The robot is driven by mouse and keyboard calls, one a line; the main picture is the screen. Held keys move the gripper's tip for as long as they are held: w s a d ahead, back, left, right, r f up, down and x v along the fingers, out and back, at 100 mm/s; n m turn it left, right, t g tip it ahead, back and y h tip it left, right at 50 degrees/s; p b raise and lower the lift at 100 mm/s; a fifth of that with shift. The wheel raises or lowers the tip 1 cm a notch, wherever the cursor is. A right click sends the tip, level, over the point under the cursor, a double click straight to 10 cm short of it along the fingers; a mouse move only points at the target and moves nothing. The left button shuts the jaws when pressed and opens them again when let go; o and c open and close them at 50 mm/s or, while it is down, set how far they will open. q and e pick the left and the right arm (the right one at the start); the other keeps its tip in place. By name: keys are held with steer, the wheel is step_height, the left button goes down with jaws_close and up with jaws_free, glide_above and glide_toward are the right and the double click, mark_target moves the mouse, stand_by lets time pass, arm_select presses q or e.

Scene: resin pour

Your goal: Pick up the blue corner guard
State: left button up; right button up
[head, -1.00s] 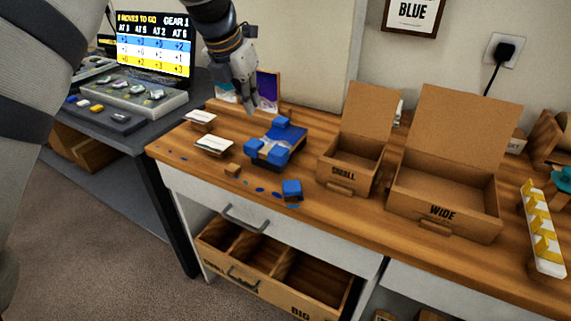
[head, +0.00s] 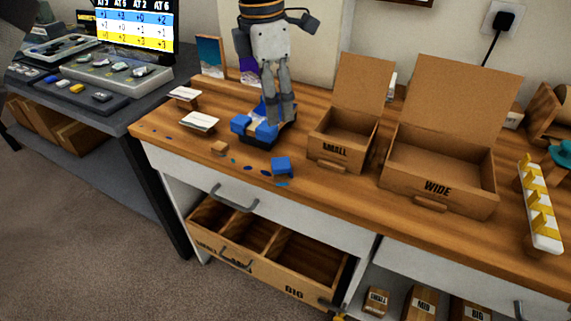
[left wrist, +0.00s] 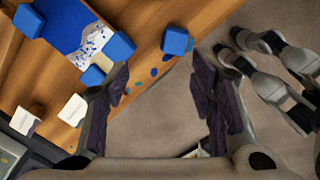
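A loose blue corner guard (head: 281,167), a small cube-like block, lies near the front edge of the wooden worktop. It also shows in the left wrist view (left wrist: 175,41), beyond the gap between my fingers. Behind it sits a blue piece (head: 262,134) with more blue blocks at its corners, one of them at its left front (head: 240,123). My left gripper (head: 279,116) points down over this piece and hides part of it. In the left wrist view my left gripper (left wrist: 160,72) is open, with nothing between its fingers.
Small (head: 340,142) and wide (head: 440,180) cardboard boxes stand open to the right. A divided drawer (head: 240,262) stands open below the worktop. Blue drips mark the front edge.

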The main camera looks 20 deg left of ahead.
mark_target(283, 163)
arm_select(q)
steer(key=f, duration=0.4)
steer(key=d+f+m, duration=0.1)
steer(key=f, duration=0.3)
steer(key=s+d+f+m, duration=0.1)
steer(key=f, duration=0.3)
steer(key=shift+s+d+g+y, duration=0.1)
steer(key=shift+d+g+y, duration=0.1)
steer(key=shift+g+y, duration=0.15)
steer(key=c, duration=0.9)
